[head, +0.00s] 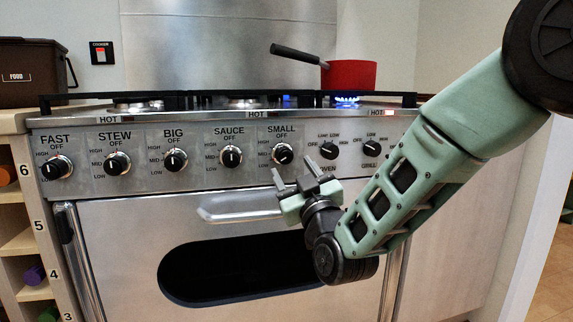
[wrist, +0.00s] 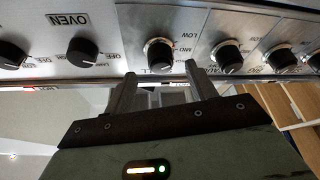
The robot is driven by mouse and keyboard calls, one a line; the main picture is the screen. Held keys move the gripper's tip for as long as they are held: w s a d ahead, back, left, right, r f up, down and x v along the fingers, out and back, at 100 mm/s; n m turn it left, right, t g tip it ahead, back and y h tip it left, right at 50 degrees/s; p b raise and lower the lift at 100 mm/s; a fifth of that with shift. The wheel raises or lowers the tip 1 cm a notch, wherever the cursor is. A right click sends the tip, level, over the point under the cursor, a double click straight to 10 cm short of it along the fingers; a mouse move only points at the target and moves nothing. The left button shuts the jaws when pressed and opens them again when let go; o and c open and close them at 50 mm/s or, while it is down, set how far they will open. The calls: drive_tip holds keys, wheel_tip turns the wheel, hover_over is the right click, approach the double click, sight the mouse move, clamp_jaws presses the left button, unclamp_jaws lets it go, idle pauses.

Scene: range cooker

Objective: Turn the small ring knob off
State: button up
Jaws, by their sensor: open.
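The small ring knob (head: 284,154) is a round black knob under the SMALL label on the cooker's front panel. Its exact pointer angle is too small to read. It also shows in the wrist view (wrist: 160,53), upside down, above the gap between my fingertips. My gripper (head: 292,168) is open and empty, just in front of and slightly below this knob in the head view. In the wrist view the fingers (wrist: 158,76) straddle the knob's line, with no visible contact. A blue flame (head: 347,99) burns under the red saucepan (head: 349,74).
The sauce knob (head: 231,156) is to the left of the small knob and the oven knob (head: 329,151) to the right. More knobs line the panel. The red pan's black handle points left over the hob.

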sight(288, 161)
drive_tip(key=shift+b+x, duration=0.3)
drive_tip(key=shift+x, duration=2.1)
drive_tip(key=c, duration=0.8)
